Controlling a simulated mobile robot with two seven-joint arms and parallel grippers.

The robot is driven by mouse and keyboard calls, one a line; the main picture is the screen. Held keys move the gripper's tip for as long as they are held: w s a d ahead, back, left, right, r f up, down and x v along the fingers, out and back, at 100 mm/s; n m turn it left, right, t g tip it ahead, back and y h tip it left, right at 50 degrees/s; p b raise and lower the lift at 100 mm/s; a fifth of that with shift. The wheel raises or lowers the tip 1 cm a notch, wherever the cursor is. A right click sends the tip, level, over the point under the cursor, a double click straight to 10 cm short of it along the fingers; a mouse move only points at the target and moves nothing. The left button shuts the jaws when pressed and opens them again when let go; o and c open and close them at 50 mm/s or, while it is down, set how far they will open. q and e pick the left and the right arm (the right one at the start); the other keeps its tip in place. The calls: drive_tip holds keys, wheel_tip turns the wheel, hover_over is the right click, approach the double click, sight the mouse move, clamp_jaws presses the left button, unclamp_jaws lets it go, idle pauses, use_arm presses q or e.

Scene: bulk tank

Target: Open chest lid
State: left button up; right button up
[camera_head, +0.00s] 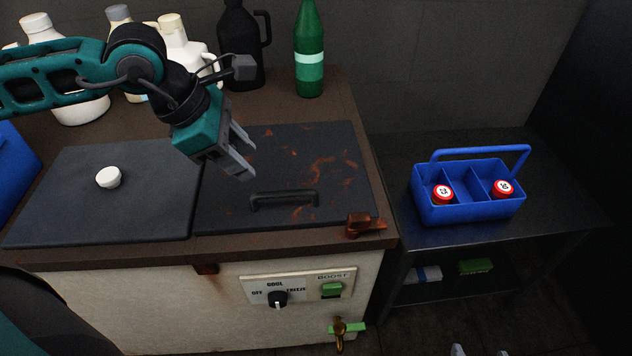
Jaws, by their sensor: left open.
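The chest (150,305) has a pale front and a brown top with two dark lids lying flat. The right lid (340,165) has rusty streaks and a black bar handle (284,198) near its front edge. The left lid (95,215) carries a small white knob (108,177). Both lids look shut. My left gripper (248,159) is open and empty above the right lid, up and left of the bar handle and apart from it. Two small grey tips at the bottom edge may be my right gripper, mostly out of frame.
White bottles (180,50), a black jug (241,45) and a green bottle (309,55) stand behind the lids. A rusty latch piece (365,226) sits at the front right corner. A blue caddy (465,205) with red-capped items stands on the right table (560,215).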

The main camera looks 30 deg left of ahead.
sight(283, 192)
use_arm(q)
drive_tip(key=shift+y, duration=0.3)
drive_tip(key=x, duration=0.8)
drive_tip(key=w+b+x, duration=0.1)
drive_tip(key=x, duration=0.3)
drive_tip(key=shift+a+f, duration=0.25)
drive_tip(key=shift+c, duration=0.2)
clamp_jaws()
